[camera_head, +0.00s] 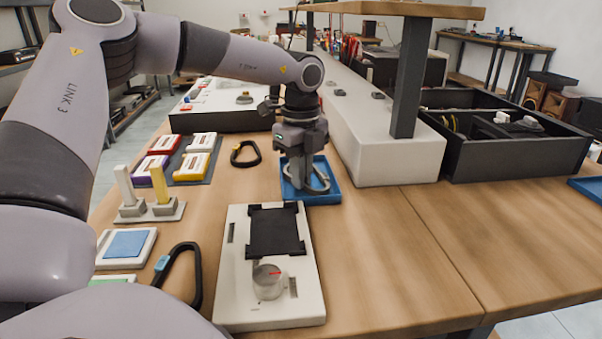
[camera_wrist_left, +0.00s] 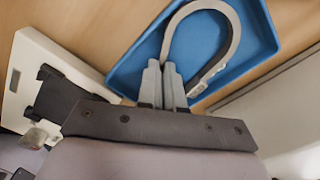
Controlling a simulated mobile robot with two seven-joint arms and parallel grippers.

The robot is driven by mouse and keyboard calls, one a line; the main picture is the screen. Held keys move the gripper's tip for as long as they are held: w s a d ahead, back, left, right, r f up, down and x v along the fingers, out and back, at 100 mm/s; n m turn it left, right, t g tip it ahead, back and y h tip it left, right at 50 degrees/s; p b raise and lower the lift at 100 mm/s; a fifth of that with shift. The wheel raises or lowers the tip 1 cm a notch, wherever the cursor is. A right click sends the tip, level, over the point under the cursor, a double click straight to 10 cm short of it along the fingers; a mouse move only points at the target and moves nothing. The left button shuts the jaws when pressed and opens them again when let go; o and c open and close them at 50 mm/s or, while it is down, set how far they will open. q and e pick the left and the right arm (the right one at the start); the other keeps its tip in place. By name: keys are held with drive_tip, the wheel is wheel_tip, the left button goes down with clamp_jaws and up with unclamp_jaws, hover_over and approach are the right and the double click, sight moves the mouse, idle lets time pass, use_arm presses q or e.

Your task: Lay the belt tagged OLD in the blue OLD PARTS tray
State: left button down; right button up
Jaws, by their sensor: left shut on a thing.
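A grey looped belt (camera_head: 324,180) is held in my left gripper (camera_head: 302,184), which is shut on it over the blue tray (camera_head: 330,196). In the left wrist view the belt (camera_wrist_left: 232,25) curves in a U from the closed fingertips (camera_wrist_left: 164,68), within the outline of the blue tray (camera_wrist_left: 265,48). I cannot tell whether the belt touches the tray floor. My right gripper is not in view.
A white device (camera_head: 232,300) with a black plate and clear knob stands in front of the tray. Two black belts, a near one (camera_head: 197,275) and a farther one (camera_head: 234,153), lie left. A long white housing (camera_head: 385,165) with a dark post stands close right of the tray.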

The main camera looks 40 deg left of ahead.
use_arm(q)
drive_tip(key=shift+f, duration=0.2)
drive_tip(key=c, duration=1.3)
unclamp_jaws()
drive_tip(key=shift+r, duration=0.1)
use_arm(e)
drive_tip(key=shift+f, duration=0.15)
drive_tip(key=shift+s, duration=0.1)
use_arm(q)
drive_tip(key=shift+r, duration=0.1)
drive_tip(key=shift+r, duration=0.25)
wheel_tip(320, 180, up, 12)
drive_tip(key=p, duration=0.2)
drive_tip(key=shift+f, duration=0.2)
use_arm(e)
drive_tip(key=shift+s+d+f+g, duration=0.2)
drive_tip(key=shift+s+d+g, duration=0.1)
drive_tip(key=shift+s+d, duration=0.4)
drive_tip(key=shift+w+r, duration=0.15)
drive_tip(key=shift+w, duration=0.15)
use_arm(q)
drive_tip(key=shift+f, duration=0.1)
